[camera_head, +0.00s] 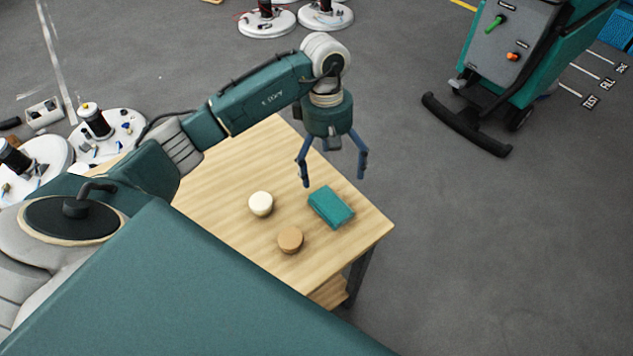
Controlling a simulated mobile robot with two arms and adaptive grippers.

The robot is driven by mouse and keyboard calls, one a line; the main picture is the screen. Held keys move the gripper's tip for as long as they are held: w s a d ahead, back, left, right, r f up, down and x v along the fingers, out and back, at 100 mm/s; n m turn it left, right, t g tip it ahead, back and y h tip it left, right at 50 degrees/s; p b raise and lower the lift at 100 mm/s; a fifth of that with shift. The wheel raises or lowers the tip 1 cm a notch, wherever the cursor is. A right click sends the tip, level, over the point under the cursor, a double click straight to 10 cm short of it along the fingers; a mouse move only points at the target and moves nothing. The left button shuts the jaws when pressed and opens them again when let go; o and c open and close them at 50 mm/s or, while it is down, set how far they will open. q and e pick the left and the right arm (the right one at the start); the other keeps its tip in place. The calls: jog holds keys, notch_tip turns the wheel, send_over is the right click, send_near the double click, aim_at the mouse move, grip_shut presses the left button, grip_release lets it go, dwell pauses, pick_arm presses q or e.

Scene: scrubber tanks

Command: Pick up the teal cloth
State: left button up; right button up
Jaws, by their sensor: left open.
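The teal cloth (331,208) is a flat folded block lying on the wooden table (215,183), near its right corner. My left gripper (334,180) is open and empty, with its fingers pointing down. In the picture it hangs just above the cloth's upper edge, apart from it; the exact height is hard to tell. My right gripper is not in view.
A cream round piece (261,203) and a tan round piece (290,239) stand left of the cloth. A teal scrubber machine (515,55) stands on the floor at upper right. White discs (267,22) lie on the floor behind.

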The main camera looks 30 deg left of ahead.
aim_at(335, 200)
pick_arm(q)
jog(key=f, duration=0.1)
jog(key=f+p, duration=0.1)
jog(key=f, duration=0.1)
jog(key=d+f, duration=0.1)
jog(key=f, duration=0.1)
jog(key=shift+s+f, duration=0.15)
jog(key=shift+s, duration=0.05)
jog(key=shift+d+f+p, duration=0.1)
jog(key=shift+f+p, duration=0.2)
jog(key=shift+p, duration=0.15)
jog(key=f, duration=0.1)
jog(key=f+p, duration=0.1)
jog(key=d+f, duration=0.1)
jog(key=shift+s+f+p, duration=0.25)
jog(key=shift+p, duration=0.05)
jog(key=shift+f, duration=0.5)
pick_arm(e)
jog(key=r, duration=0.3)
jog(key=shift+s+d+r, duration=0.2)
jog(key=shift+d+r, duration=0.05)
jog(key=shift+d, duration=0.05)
pick_arm(q)
jog(key=c, duration=1.2)
jog(key=shift+o, duration=0.2)
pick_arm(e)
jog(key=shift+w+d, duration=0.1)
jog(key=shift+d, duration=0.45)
